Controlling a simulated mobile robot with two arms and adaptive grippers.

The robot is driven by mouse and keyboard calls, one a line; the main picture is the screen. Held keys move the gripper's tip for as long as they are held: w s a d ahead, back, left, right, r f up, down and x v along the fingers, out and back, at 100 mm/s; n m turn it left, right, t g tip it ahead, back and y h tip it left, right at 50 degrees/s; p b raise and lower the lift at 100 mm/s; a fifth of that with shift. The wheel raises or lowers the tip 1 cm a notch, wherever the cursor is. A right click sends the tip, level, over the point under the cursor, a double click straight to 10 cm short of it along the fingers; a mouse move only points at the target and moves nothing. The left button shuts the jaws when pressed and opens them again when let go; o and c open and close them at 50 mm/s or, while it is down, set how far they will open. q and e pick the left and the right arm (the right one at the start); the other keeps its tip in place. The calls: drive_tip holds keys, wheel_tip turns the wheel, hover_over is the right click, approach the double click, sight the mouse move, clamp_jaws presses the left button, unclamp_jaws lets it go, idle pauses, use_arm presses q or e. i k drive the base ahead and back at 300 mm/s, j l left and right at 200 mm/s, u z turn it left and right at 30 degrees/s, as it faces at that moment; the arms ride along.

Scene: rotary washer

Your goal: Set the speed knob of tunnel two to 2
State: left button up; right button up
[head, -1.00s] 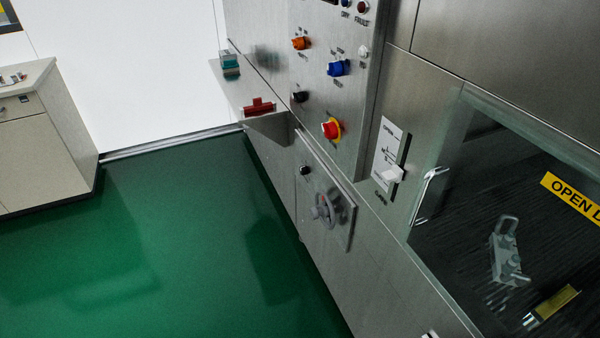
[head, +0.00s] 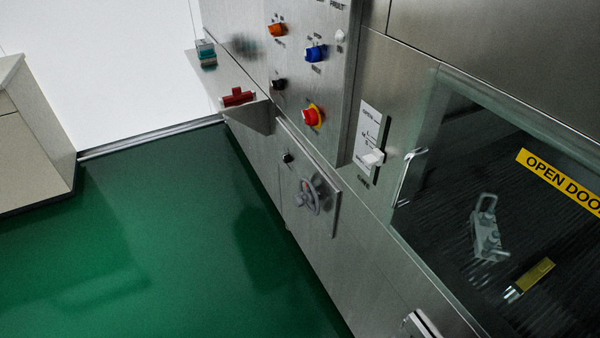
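A steel control panel shows in the head view with an orange knob (head: 278,30), a blue knob (head: 316,53), a small black knob (head: 278,84) and a red knob with a yellow ring (head: 313,115). Another small black knob (head: 287,157) sits above a grey handwheel (head: 309,196) on a lower plate. The labels are too small and blurred to read, so I cannot tell which knob is the speed knob of tunnel two or what its setting is. Neither of my grippers is in view.
A white lever (head: 373,157) sits on a plate beside the glass door (head: 440,225), which has a steel handle (head: 410,178). A red part (head: 238,97) rests on a steel ledge. A cabinet (head: 35,150) stands at left. The green floor (head: 160,230) is clear.

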sight(286, 158)
drive_tip(key=i+j+z, duration=0.25)
drive_tip(key=i+j, duration=0.7)
drive_tip(key=j, duration=0.1)
